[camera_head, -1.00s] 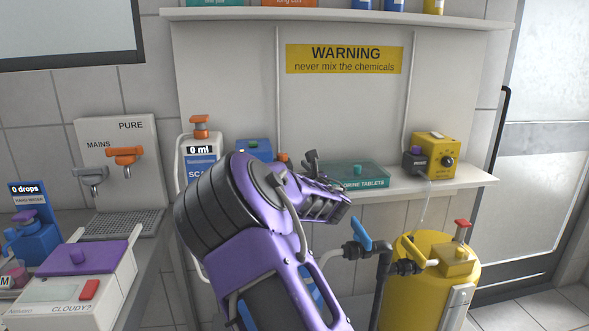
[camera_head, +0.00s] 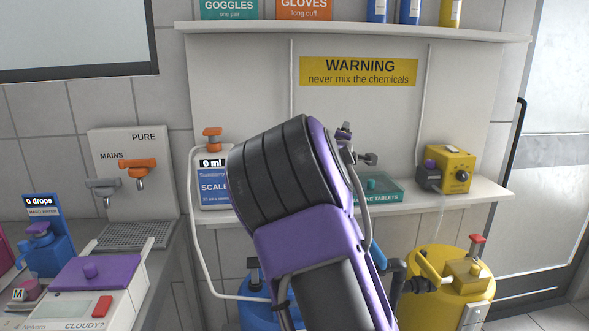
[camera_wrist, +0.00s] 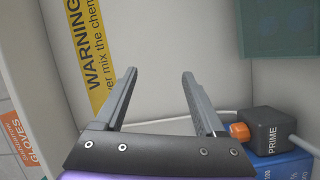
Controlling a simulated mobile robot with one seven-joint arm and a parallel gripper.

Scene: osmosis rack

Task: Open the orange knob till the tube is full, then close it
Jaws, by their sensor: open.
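In the wrist view an orange knob (camera_wrist: 239,131) sticks out of the side of a black block marked PRIME (camera_wrist: 273,130), on a blue box (camera_wrist: 283,165). A pale tube (camera_wrist: 307,145) leaves the block; I cannot tell how full it is. My gripper (camera_wrist: 160,75) is open and empty, its fingers facing the white back panel. The knob is outside the right finger, apart from it. In the head view my arm hides this knob. Another orange knob (camera_head: 212,132) tops the scale bottle (camera_head: 214,190), which reads 0 ml. An orange tap (camera_head: 138,168) is under PURE.
The shelf (camera_head: 480,191) carries a green tablets box (camera_head: 382,189) and a yellow pump box (camera_head: 459,172). A yellow tank (camera_head: 440,305) stands below. A warning sign (camera_head: 358,71) is on the panel. An upper shelf (camera_head: 380,31) overhangs.

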